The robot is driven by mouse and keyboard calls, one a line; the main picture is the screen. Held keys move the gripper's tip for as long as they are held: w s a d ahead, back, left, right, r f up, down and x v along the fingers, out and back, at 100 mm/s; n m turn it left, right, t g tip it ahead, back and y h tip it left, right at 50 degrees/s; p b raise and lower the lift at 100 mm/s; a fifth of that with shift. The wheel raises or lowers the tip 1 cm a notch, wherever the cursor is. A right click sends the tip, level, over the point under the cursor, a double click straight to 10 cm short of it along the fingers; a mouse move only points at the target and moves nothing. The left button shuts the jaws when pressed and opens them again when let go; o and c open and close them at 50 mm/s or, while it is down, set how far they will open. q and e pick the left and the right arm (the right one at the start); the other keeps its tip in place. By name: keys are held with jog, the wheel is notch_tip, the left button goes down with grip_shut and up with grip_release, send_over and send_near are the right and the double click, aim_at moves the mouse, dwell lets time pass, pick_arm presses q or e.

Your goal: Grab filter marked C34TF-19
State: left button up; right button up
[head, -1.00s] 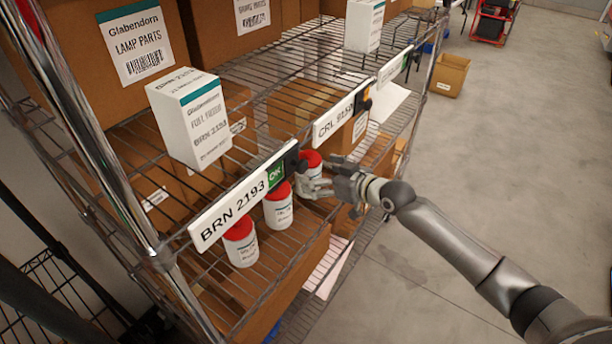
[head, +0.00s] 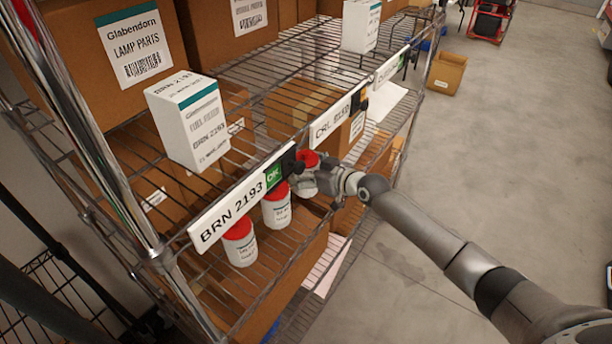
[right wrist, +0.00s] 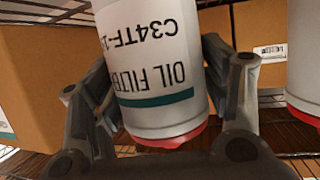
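The filter (right wrist: 155,60) is a white can with a red cap, seen upside down in the right wrist view. Its label reads OIL FILTER and "C34TF-1", the rest cut off at the edge. In the head view the same can (head: 307,159) is the farthest of three red-capped cans on the shelf, partly hidden by my gripper. My right gripper (right wrist: 160,75) has a finger on each side of it and looks open; firm contact is not clear. It also shows in the head view (head: 318,180). My left gripper is not in view.
Two similar cans stand nearer, one in the middle (head: 277,208) and one at the left (head: 239,244). Label strips BRN 2193 (head: 240,209) and CRL (head: 332,120) run along the wire shelf edge above them. A white box (head: 190,125) stands on the upper shelf. Open floor lies right.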

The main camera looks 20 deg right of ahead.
jog(key=c, duration=1)
jog(key=shift+r, duration=0.15)
